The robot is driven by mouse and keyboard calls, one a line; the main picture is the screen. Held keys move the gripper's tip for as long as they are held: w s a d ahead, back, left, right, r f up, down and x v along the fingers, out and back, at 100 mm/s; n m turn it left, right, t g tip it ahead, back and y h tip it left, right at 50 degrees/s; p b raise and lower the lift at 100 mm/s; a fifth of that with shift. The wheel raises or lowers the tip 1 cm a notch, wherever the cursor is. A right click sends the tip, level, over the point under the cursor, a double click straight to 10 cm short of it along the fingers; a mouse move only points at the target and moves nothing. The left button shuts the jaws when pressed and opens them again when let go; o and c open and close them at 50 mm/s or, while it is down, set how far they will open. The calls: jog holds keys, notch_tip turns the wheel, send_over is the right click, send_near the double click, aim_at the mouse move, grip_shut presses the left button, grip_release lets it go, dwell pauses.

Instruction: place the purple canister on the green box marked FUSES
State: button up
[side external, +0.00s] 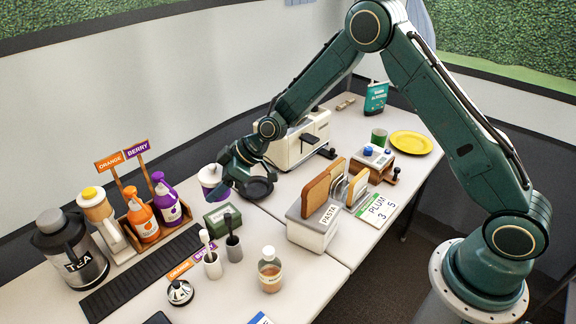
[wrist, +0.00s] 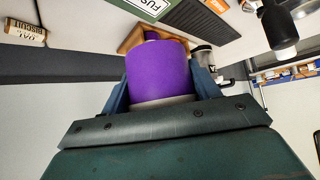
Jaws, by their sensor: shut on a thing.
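The purple canister (side external: 211,178), with a white lid, shows at the end of my gripper (side external: 222,180) in the side view. In the wrist view its purple body (wrist: 160,68) sits between the two fingers of my gripper (wrist: 162,82), which is shut on it. The green box marked FUSES (side external: 222,218) stands on the table, just below the canister in the side view; a gap shows between them. A corner of the box with its label (wrist: 148,5) shows at the top edge of the wrist view. The canister looks about upright.
A dark mat (side external: 140,275) lies left of the box, with a rack of orange and purple bottles (side external: 150,220) behind.

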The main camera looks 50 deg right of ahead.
jog(key=shift+f, duration=1.55)
jog(key=shift+f, duration=0.1)
jog(key=shift+f, duration=2.05)
jog(key=shift+f, duration=0.15)
jog(key=o, duration=1)
jog(key=shift+s+d+r, duration=0.25)
jog(key=shift+d+r, duration=0.1)
jog(key=shift+r, duration=0.35)
jog(key=v, duration=1)
jog(key=shift+r, duration=0.2)
